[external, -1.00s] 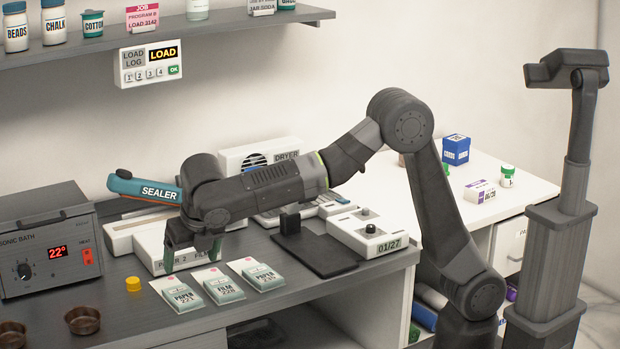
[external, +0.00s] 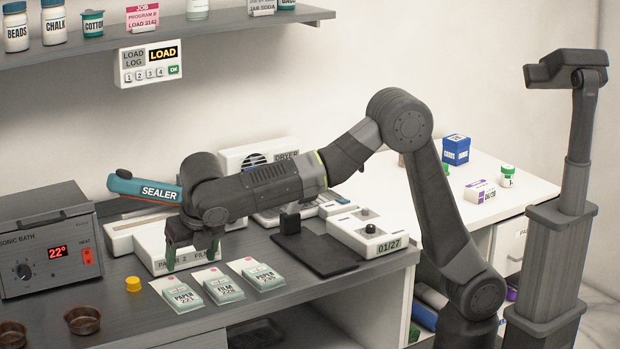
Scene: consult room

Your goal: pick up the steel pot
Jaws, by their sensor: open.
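I cannot make out a steel pot in this view. My gripper (external: 192,260) points down above the dark bench, with its green fingers apart and nothing seen between them. It is just behind the paper packet (external: 183,296) and in front of the white boxes (external: 170,243) at the back. My wrist and forearm hide part of the bench behind them.
A sonic bath (external: 48,245) stands at the left. Brown bowls (external: 82,321) are at the front left, and a yellow cap (external: 133,284) lies near the packets. A sealer (external: 145,188) with a raised arm is behind my wrist. A dark stand (external: 315,255) is to the right.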

